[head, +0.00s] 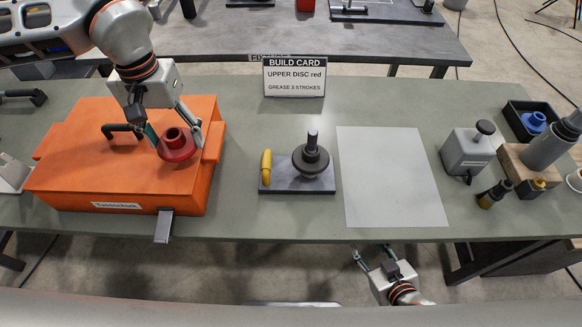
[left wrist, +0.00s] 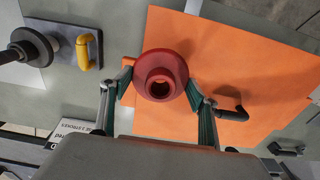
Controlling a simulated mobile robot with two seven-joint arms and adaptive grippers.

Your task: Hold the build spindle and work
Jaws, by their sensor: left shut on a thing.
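My left gripper (head: 174,132) is shut on a red disc with a raised hub (head: 178,146), over the right part of an orange box (head: 110,170). The left wrist view shows the red disc (left wrist: 162,76) between both fingertips, hub facing the camera. The build spindle (head: 311,157) stands upright on a dark base plate (head: 290,186); a dark disc is on it and its post sticks up. A yellow handle (head: 266,167) is on the same plate. My right gripper (head: 373,254) is below the table's front edge, fingers apart and empty.
A build card (head: 294,77) reads "UPPER DISC red, GREASE 3 STROKES". A pale sheet (head: 390,178) lies bare right of the spindle. A grey block with a black knob (head: 468,150), a black tray with a blue part (head: 533,122) and a grey bottle (head: 550,142) stand right.

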